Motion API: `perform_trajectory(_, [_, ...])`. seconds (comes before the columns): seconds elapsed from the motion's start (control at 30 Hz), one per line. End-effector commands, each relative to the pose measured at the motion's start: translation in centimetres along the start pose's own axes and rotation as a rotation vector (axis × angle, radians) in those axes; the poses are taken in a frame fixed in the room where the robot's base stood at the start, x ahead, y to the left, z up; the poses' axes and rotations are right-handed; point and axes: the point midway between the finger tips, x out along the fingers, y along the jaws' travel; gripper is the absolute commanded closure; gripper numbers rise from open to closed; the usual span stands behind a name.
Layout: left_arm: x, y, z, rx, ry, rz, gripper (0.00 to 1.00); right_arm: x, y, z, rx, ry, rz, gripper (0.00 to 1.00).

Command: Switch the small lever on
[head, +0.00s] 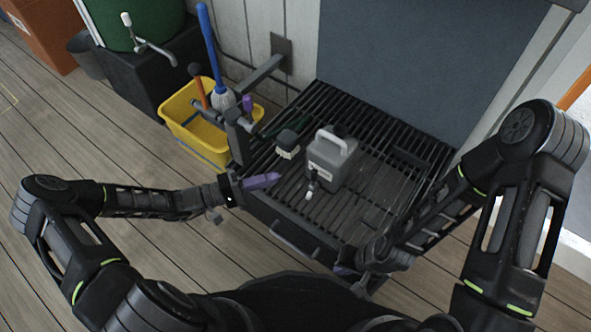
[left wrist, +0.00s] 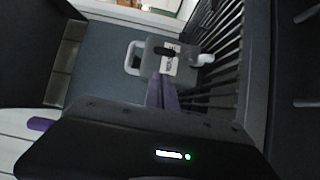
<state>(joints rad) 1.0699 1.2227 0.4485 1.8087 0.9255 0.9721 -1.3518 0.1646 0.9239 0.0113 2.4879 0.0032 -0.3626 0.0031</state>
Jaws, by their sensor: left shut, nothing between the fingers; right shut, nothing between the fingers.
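A grey canister (head: 332,157) with a pale carry handle stands on a black slatted grate. A small tap with a white-tipped lever (head: 310,190) is on its near side. In the left wrist view the canister (left wrist: 160,62) shows a label, and a white tip (left wrist: 205,59) sticks out beside it. My left gripper (head: 265,180), with purple fingers, is shut and empty, to the left of the tap and apart from it. Its fingers also show in the left wrist view (left wrist: 162,93). My right gripper (head: 345,270) is low by the grate's near edge, mostly hidden by its arm.
A scrubbing brush (head: 288,144) lies on the grate (head: 400,160) behind the canister's left. A yellow bucket (head: 197,132) holds long-handled tools. A grey post (head: 238,137) stands beside it. A green barrel (head: 135,22) at the back left has a larger tap (head: 145,46).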

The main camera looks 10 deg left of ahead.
Motion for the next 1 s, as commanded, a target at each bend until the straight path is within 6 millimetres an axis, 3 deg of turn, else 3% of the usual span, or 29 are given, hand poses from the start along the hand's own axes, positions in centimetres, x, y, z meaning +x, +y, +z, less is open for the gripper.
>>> perform_trajectory(0.23, [2.3,-0.1,0.1,-0.001,-0.003,0.002,1.0,0.5,0.3,-0.1,0.001,0.002,0.001,1.0])
perform_trajectory(0.63, [8.7,-0.2,0.1,-0.001,-0.002,0.001,1.0,1.8,1.0,-0.5,0.007,0.012,0.006,1.0])
perform_trajectory(1.0, [9.9,0.0,0.0,-0.001,0.0,0.0,1.0,1.9,1.1,-0.6,0.008,0.014,0.006,1.0])
